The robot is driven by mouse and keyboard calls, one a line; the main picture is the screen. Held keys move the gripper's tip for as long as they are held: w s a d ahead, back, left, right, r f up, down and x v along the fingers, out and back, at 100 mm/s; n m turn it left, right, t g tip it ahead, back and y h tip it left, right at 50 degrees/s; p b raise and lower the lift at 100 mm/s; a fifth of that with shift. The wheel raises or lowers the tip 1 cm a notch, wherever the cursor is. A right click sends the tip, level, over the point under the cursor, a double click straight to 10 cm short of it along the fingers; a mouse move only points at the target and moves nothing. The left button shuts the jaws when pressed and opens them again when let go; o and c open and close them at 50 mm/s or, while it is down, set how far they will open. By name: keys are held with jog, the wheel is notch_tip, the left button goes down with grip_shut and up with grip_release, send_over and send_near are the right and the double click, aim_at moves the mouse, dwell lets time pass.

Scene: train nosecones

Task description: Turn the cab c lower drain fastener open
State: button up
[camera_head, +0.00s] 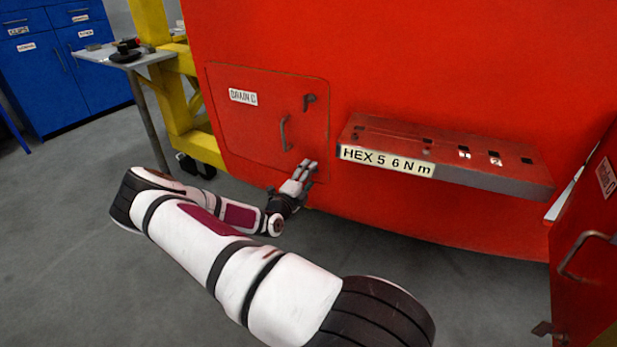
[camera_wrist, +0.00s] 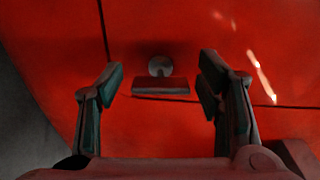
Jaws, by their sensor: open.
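The red drain C door (camera_head: 260,125) is shut flush in the nosecone at the centre left of the head view. The lower drain fastener (camera_wrist: 160,87) shows in the wrist view as a short dark red bar below a round grey disc, lying about level across the picture. My gripper (camera_head: 308,166) is at the door's lower right corner and hides this fastener in the head view. In the wrist view my gripper (camera_wrist: 163,80) is open, with one finger on each side of the fastener. A gap shows on both sides, and nothing is held.
An upper fastener (camera_head: 309,100) and a pull handle (camera_head: 285,133) are on the same door. A red ledge labelled HEX 5 6 N m (camera_head: 460,155) juts out to the right of my gripper. An open red door (camera_head: 588,250) stands at far right. A grey side table (camera_head: 130,58) is at left.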

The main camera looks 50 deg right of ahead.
jog(key=s+a, duration=0.1)
jog(key=a, duration=1.1)
jog(key=shift+s, duration=0.4)
